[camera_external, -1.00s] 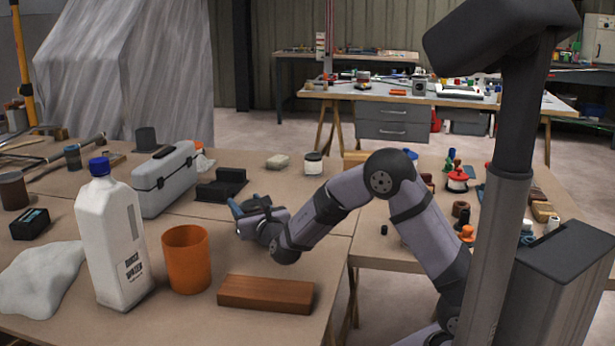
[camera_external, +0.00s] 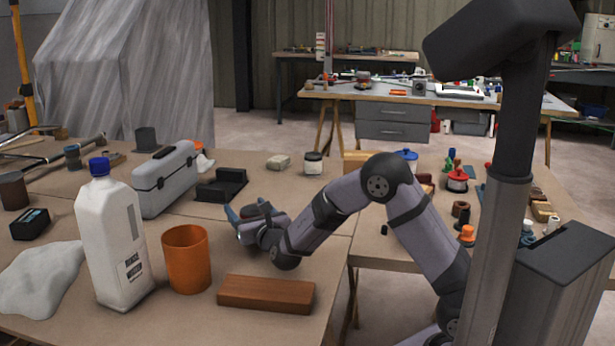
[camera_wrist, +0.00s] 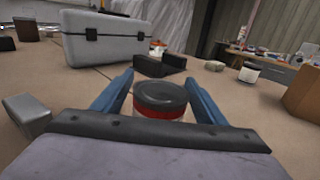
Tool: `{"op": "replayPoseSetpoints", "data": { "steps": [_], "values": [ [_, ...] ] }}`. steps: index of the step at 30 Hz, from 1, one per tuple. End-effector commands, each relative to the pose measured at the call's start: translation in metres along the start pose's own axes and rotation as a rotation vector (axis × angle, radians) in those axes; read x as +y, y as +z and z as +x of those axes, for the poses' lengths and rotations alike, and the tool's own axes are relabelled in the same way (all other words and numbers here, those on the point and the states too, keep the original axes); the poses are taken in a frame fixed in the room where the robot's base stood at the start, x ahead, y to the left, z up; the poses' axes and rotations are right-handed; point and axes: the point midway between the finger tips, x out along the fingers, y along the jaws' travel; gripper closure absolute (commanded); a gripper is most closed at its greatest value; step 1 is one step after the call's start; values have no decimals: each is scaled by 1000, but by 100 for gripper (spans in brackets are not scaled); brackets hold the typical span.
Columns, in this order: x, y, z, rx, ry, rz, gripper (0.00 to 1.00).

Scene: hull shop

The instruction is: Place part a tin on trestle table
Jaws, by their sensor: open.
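A short round tin (camera_wrist: 160,98) with a dark lid and a red band shows between my gripper's blue fingers in the wrist view. It stands on the tabletop, with its lower part hidden by my gripper. My gripper (camera_wrist: 159,92) is open around the sides of the tin, and I cannot tell whether a finger touches it. In the external view my gripper (camera_external: 247,212) is low over the left work table (camera_external: 200,325), and the tin is hidden there. A second table (camera_external: 385,262) on wooden trestle legs adjoins it on the right. Another trestle table (camera_external: 460,98) stands at the back.
Near my gripper are a grey toolbox (camera_external: 167,182), a black block-like holder (camera_external: 222,185), an orange cup (camera_external: 186,260), a wooden block (camera_external: 266,293) and a white bottle (camera_external: 115,240). A dark-lidded jar (camera_external: 312,164) stands farther back. The right table is crowded at its far side.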

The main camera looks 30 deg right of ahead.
Motion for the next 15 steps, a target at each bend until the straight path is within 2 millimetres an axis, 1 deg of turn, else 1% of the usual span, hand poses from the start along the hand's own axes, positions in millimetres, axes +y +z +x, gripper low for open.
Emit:
{"op": "replayPoseSetpoints", "data": {
  "steps": [3, 5, 10, 12, 15],
  "values": [
    [0, 5, 0, 0, 0, 0, 34],
    [1, 3, -6, 1, 2, 0, 34],
    [1, 2, -31, 1, 2, -1, 34],
    [0, 19, -30, -5, 0, 4, 34],
    [0, 35, -30, -4, -1, 4, 34]
  ]
}}
